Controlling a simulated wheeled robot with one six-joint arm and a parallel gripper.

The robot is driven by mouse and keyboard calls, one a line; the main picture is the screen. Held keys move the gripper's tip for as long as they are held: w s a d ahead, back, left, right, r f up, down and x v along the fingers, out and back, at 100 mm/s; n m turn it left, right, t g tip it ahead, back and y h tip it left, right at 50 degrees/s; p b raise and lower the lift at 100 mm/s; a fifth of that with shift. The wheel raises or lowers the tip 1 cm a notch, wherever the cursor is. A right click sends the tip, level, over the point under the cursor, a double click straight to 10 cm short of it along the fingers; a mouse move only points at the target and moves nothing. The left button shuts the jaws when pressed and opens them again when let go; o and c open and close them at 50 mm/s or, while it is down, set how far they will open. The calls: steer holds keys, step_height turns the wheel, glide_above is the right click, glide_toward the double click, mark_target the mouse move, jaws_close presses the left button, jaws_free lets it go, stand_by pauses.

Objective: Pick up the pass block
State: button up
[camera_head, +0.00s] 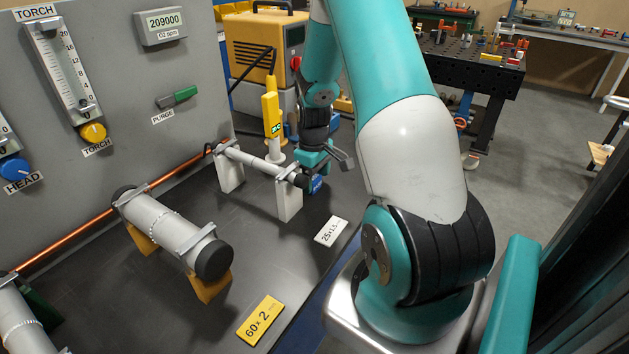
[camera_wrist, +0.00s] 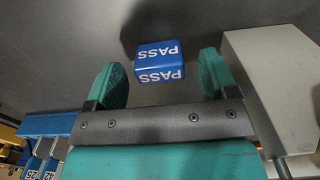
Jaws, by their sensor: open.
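The pass block (camera_wrist: 158,60) is a small blue cube marked PASS in white on two faces. In the wrist view it lies ahead of and between the two teal fingers of my gripper (camera_wrist: 161,72), which is open, with a gap visible on each side. In the head view the pass block (camera_head: 316,185) is a small blue patch just below my gripper (camera_head: 322,166), by the bench's right side. Part of it is hidden there, and I cannot tell whether a finger touches it.
A pale support block (camera_wrist: 268,85) stands close to the right finger; the thin tube's supports (camera_head: 289,200) are left of my gripper in the head view. A yellow handheld device (camera_head: 272,108) stands behind. A 25 label card (camera_head: 331,231) lies in front. A thick capped tube (camera_head: 165,225) rests left.

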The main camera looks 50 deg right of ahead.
steer(key=shift+f, duration=0.8)
steer(key=c, duration=1)
steer(key=shift+r, duration=0.1)
